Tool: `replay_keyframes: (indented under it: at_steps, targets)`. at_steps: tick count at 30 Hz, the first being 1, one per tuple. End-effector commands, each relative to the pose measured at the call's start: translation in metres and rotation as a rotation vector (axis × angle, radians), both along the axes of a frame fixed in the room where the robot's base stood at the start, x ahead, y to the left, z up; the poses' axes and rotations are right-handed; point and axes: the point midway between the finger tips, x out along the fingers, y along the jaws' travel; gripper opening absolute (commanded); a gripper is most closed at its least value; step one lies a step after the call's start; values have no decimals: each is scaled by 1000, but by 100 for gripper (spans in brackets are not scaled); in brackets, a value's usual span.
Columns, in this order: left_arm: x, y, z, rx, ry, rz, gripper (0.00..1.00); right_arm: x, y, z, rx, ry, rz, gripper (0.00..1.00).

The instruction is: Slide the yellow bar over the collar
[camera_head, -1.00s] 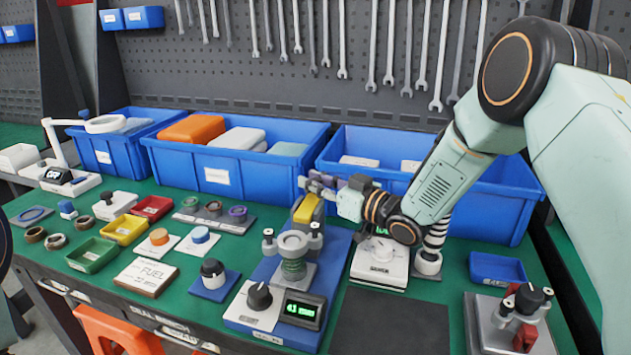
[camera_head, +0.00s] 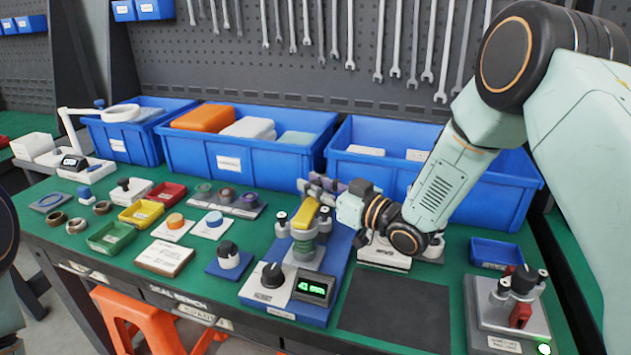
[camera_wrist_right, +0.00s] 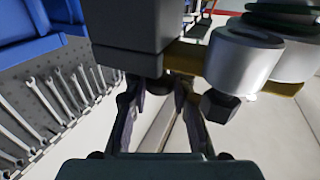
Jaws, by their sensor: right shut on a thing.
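The yellow bar (camera_head: 305,214) lies across the top of the test stand on the blue base, between its two small posts. In the head view it covers most of the collar, so I cannot tell how it sits on it. Green coils (camera_head: 303,250) show under it. My right gripper (camera_head: 318,187) is at the far end of the bar, shut on the bar's dark end block. In the right wrist view the gripper (camera_wrist_right: 160,88) reaches to the dark block (camera_wrist_right: 125,40), with the yellow bar (camera_wrist_right: 287,87) beside pale cylinders. My left gripper is out of view.
A black knob (camera_head: 272,274) and a green-lit display (camera_head: 314,288) sit in front of the stand. A grey device (camera_head: 383,256) stands under my right wrist. Blue bins (camera_head: 240,160) line the back. A dark mat (camera_head: 395,308) is bare at the front right.

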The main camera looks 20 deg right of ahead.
Motion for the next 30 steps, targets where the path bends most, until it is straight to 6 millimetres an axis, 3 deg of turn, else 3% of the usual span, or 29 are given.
replay_keyframes:
  at_steps: [10, 11, 18, 30]
  targets:
    - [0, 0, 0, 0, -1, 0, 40, -1, 2, 0, 1, 0, 12, 0]
    - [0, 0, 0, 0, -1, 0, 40, -1, 2, 0, 1, 1, 12, 26]
    - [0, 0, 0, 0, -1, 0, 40, -1, 2, -1, 0, 1, 10, 46]
    - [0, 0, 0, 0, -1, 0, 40, -8, -3, -1, 1, 3, 5, 46]
